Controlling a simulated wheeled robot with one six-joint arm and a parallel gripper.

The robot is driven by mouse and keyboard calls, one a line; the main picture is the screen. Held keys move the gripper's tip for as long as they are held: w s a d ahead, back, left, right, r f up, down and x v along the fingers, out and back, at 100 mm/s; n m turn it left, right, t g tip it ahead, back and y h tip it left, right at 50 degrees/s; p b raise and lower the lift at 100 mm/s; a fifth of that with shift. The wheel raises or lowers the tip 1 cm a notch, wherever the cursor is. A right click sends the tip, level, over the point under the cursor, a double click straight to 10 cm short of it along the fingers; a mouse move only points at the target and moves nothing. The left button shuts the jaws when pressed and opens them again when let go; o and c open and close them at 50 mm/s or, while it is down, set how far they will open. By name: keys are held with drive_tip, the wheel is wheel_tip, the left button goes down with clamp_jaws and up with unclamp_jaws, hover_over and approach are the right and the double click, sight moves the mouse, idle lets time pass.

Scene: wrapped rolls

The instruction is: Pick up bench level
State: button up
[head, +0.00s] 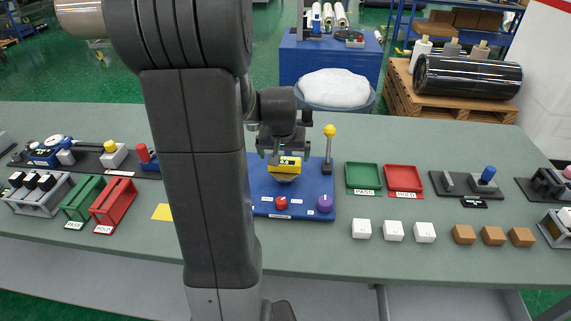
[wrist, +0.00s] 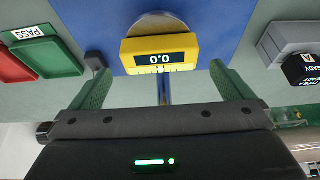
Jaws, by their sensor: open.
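The bench level is a yellow block (head: 285,164) with a dark display reading 0.0. It sits over a pale round piece on the blue board (head: 262,205). In the wrist view the level (wrist: 160,68) lies ahead, roughly centred between my fingertips. My gripper (head: 284,154) is just above and at the level in the head view. In the wrist view my gripper (wrist: 160,78) is open, its green fingers spread wider than the block with gaps on both sides. I cannot tell how deep the fingers reach along it.
A yellow-knobbed post (head: 328,148) stands close right of the level. Green (head: 364,177) and red (head: 403,179) trays are to the right, with white and brown cubes in front. My arm hides the bench left of the board.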

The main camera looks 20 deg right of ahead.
sight(285, 161)
drive_tip(key=shift+p+x, duration=0.3)
drive_tip(key=shift+x, duration=1.8)
drive_tip(key=shift+c, duration=0.2)
drive_tip(key=c, duration=0.8)
